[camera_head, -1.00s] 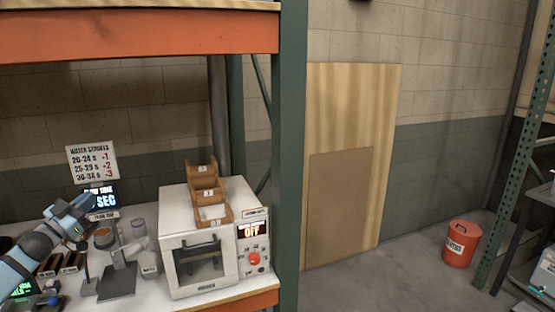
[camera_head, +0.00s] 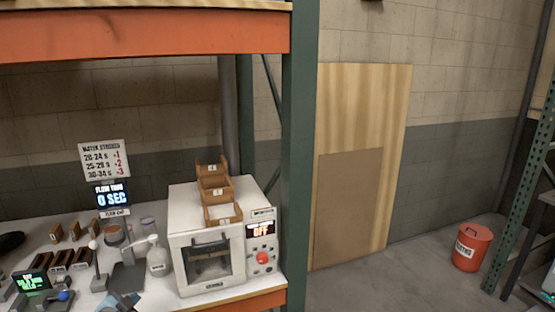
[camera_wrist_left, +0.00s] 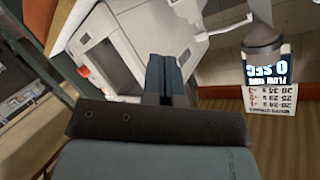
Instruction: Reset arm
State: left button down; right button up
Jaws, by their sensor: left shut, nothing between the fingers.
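My left gripper (camera_head: 122,301) shows only in part at the bottom edge of the head view, in front of the bench's front left part. In the left wrist view its two blue fingers (camera_wrist_left: 164,76) are together with nothing between them. The white machine (camera_head: 207,240) with an "OFF" display stands to its right in the head view. The same machine shows beyond the fingers in the left wrist view (camera_wrist_left: 105,55). My right gripper is in neither view.
A small stand with a cup (camera_head: 113,236) and a white bottle (camera_head: 158,260) stand left of the machine. Wooden bins (camera_head: 216,190) sit on top of it. A green post (camera_head: 298,150) rises at the bench's right end. A red bucket (camera_head: 471,247) stands on the floor.

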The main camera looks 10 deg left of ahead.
pick_arm(q)
jog(key=s+d+f+n+g+h, duration=0.1)
jog(key=s+d+f+h, duration=0.1)
jog(key=s+d+f, duration=0.55)
jog(key=s+d+f+g+h, duration=0.1)
jog(key=s+d+f, duration=0.3)
jog(key=s+d, duration=0.6)
jog(key=s+d+n, duration=0.1)
jog(key=s+d, duration=0.3)
jog(key=d, duration=0.3)
jog(key=s+d+n+g+h, duration=0.1)
jog(key=s+d, duration=0.4)
jog(key=d, duration=0.2)
jog(key=shift+s+d+f+n+h, duration=0.15)
jog(key=shift+d+n+h, duration=0.15)
